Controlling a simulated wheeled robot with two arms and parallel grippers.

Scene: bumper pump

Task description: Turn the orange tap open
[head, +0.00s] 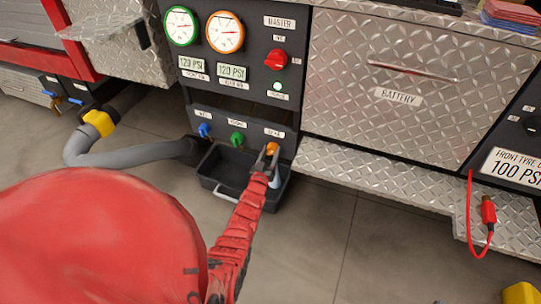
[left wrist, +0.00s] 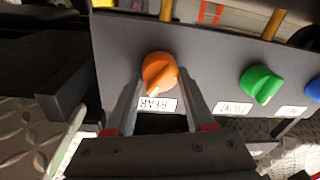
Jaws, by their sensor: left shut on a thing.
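The orange tap (head: 272,148) is the rightmost of the three taps on the low dark panel, beside the label that reads REAR. My left gripper (head: 266,160) reaches it at the end of my red arm. In the left wrist view the orange tap (left wrist: 159,72) sits between the tips of the gripper's two fingers (left wrist: 160,95), which are shut on it. The tap's white mark points down and slightly left there, toward the REAR label (left wrist: 157,104). My right gripper is in neither view.
The green tap (head: 237,139) and blue tap (head: 204,130) are to the left. A dark bin (head: 225,188) stands below. Gauges, a red master switch (head: 276,59) and a lit green lamp (head: 278,86) are above. A diamond-plate ledge (head: 380,188) juts out at right.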

